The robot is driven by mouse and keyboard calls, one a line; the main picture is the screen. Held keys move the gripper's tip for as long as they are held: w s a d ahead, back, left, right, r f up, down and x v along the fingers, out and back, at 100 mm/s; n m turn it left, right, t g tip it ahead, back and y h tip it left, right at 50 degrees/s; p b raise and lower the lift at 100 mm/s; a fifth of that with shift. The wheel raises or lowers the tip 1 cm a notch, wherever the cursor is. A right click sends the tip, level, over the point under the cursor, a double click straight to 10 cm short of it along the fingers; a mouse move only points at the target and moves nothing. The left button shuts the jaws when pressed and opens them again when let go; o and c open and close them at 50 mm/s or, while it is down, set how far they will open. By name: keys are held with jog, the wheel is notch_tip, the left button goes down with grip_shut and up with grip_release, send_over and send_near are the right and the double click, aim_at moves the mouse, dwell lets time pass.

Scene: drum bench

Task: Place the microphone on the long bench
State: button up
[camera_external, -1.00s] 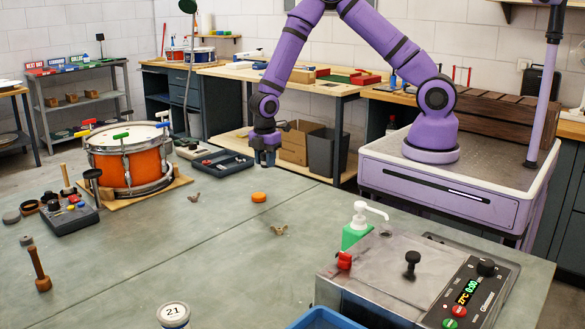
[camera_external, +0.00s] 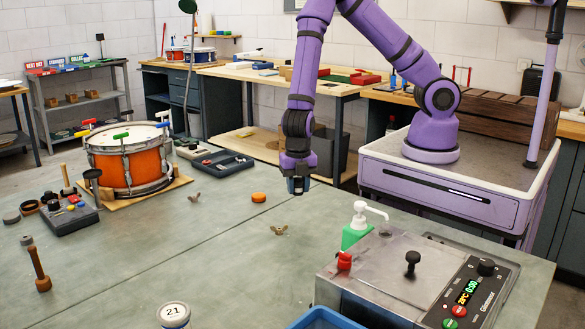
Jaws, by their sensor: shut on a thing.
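My gripper (camera_external: 296,184) hangs pointing down above the far right part of the grey-green bench (camera_external: 215,265). It is shut on a small dark thing, taken to be the microphone, mostly hidden between the fingers. Its shape cannot be made out at this size. The held thing looks to be above the bench's far edge, but the exact gap cannot be told. Which surface is the long bench is not marked; a wooden-topped bench (camera_external: 225,71) also stands behind.
An orange drum (camera_external: 128,163) stands on a board at the left. A green pump bottle (camera_external: 355,234) and a metal machine (camera_external: 385,270) stand front right. The bench's middle is mostly clear.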

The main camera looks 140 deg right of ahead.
aim_at(298, 212)
jog(key=shift+f, duration=2.9)
jog(key=shift+f, duration=0.15)
jog(key=o, duration=0.9)
